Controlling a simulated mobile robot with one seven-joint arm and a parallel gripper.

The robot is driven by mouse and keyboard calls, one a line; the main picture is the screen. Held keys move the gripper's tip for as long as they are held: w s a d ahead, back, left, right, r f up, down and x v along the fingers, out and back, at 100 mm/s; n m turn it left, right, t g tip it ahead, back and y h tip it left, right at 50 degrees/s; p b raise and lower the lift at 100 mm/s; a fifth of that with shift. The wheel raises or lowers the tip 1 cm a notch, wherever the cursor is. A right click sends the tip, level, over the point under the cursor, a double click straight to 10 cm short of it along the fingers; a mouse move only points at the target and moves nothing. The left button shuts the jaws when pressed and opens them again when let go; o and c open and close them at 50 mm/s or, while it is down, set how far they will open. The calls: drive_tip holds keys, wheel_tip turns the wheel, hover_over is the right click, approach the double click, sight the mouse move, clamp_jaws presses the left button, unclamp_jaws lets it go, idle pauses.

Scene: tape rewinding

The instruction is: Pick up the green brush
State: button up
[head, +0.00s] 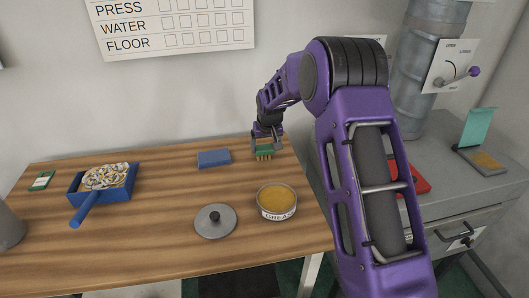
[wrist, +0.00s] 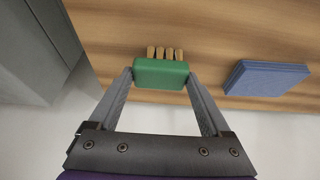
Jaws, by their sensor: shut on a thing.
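The green brush (wrist: 160,73) is a small green block with several tan bristle tufts. In the wrist view it sits between the fingertips of my gripper (wrist: 161,82), which is shut on it from both sides. In the head view the brush (head: 264,151) is at the back right of the wooden table, below my gripper (head: 267,141), bristles pointing down. I cannot tell whether the bristles touch the table.
A blue block (head: 214,158) lies left of the brush. A tin of grease (head: 277,203) and a grey lid (head: 215,221) are nearer. A blue pan (head: 104,183) of pale bits stands left. A grey cabinet (head: 450,205) adjoins at right. The table's middle is clear.

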sight(265, 148)
drive_tip(key=c, duration=0.4)
wheel_tip(265, 148, up, 10)
idle(0.3)
drive_tip(key=o, duration=0.9)
drive_tip(key=c, duration=0.5)
